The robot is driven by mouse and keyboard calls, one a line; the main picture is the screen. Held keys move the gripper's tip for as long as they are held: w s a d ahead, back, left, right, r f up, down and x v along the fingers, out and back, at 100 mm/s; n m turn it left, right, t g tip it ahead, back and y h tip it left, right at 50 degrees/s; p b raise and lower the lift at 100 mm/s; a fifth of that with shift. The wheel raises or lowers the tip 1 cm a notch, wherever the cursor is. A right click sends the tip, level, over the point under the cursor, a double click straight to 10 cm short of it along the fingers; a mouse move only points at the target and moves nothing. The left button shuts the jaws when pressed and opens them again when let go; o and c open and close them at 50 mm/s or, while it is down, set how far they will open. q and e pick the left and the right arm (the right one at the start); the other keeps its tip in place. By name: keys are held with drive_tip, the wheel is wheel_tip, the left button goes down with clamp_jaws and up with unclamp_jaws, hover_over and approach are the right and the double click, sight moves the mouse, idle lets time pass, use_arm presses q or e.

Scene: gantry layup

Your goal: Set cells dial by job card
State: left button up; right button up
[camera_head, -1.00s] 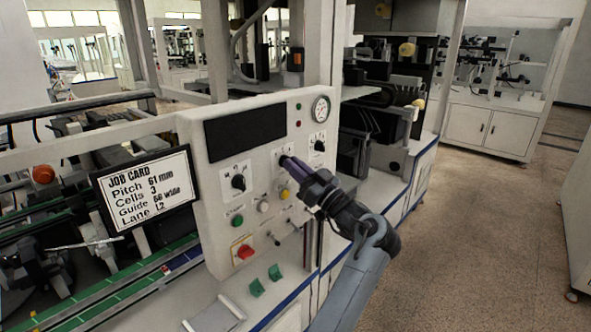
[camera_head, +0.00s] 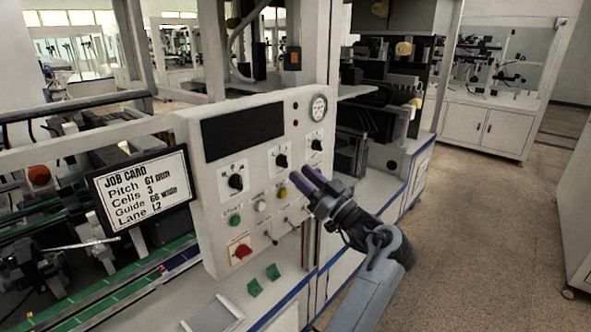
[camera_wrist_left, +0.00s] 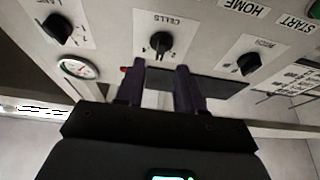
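The cells dial (camera_head: 282,160) is the middle black knob on the white control panel (camera_head: 215,258). It also shows in the left wrist view (camera_wrist_left: 160,43), upside down under its CELLS label; I cannot read its setting surely. My left gripper (camera_head: 303,179) is just in front of the panel, below and right of the dial, apart from it. In the left wrist view its two purple fingers (camera_wrist_left: 160,82) are spread with an empty gap below the dial. The job card (camera_head: 140,190) reads Pitch 61 mm, Cells 3, Guide 66 wide, Lane L2. My right gripper is out of view.
The pitch dial (camera_head: 236,182) and lane dial (camera_head: 316,145) flank the cells dial. Below are a yellow button (camera_head: 282,192), a green button (camera_head: 235,220), small toggles and a red switch (camera_head: 243,251). A round gauge (camera_head: 318,107) is top right. Open floor lies right.

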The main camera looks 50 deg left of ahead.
use_arm(q)
drive_tip(key=s+v, duration=0.1)
drive_tip(key=v, duration=0.5)
drive_tip(key=shift+w+d, duration=0.2)
drive_tip(key=shift+w, duration=0.25)
drive_tip(key=shift+f, duration=0.15)
